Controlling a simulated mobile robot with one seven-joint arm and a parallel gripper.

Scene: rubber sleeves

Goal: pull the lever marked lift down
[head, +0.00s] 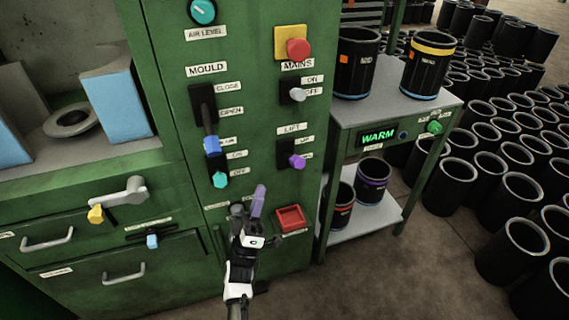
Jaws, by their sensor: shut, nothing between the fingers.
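The lift lever has a purple knob (298,161) and sits on a black plate under the LIFT label (292,128), on the front of the green cabinet. Its knob shows beside the lower of two small labels, too small to read surely. My gripper (247,216) is below and left of this lever, apart from it, low in front of the cabinet. It is shut and empty. A second purple, rod-like piece (258,201) shows just above my gripper; I cannot tell what it belongs to.
A mains switch (298,94) is above the lift lever, with a red button (299,48) higher. The mould lever (211,144) with a blue grip is to the left. A grey bench (392,105) holds black sleeves at right.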

